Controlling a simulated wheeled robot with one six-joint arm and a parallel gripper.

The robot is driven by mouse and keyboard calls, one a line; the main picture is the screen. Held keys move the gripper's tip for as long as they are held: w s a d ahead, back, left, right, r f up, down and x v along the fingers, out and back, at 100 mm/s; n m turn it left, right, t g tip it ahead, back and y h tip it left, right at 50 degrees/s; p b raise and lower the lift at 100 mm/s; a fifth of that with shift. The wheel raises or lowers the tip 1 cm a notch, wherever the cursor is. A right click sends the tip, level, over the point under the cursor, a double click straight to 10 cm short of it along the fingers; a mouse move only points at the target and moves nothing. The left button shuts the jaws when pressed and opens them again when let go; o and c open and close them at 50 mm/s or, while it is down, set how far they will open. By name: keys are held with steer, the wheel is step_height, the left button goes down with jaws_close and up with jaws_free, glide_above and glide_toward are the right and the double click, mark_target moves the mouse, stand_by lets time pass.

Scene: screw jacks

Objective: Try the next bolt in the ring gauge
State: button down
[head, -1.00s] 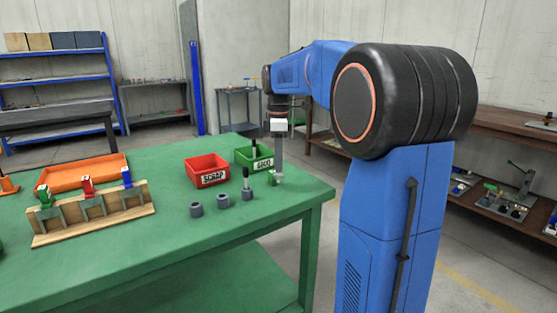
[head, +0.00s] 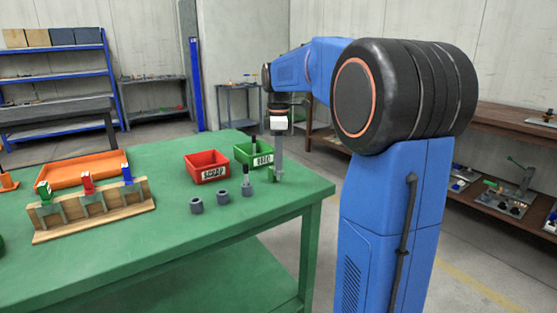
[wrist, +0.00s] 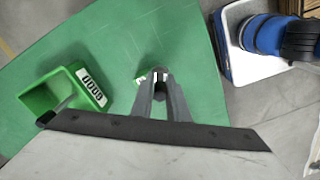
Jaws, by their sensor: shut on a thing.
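My gripper (head: 278,176) points down near the table's right corner. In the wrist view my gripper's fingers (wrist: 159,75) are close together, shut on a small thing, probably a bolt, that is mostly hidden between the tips. A small green block with a white label (wrist: 142,73), probably the ring gauge, is right beside and under the tips; I cannot tell whether they touch. A bolt (head: 246,173) stands upright in a grey holder (head: 247,189). Two more grey holders (head: 222,198) (head: 196,206) show no bolt.
The green GOOD bin (head: 240,153) holds a dark bolt and stands just left of my gripper. The red SCRAP bin (head: 190,172) is further left. A wooden rack (head: 110,212) and an orange tray (head: 80,170) are at the left. The front table is clear.

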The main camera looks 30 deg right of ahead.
steer(key=shift+r, duration=0.1)
steer(key=shift+r, duration=3.15)
steer(key=shift+w+r, duration=0.1)
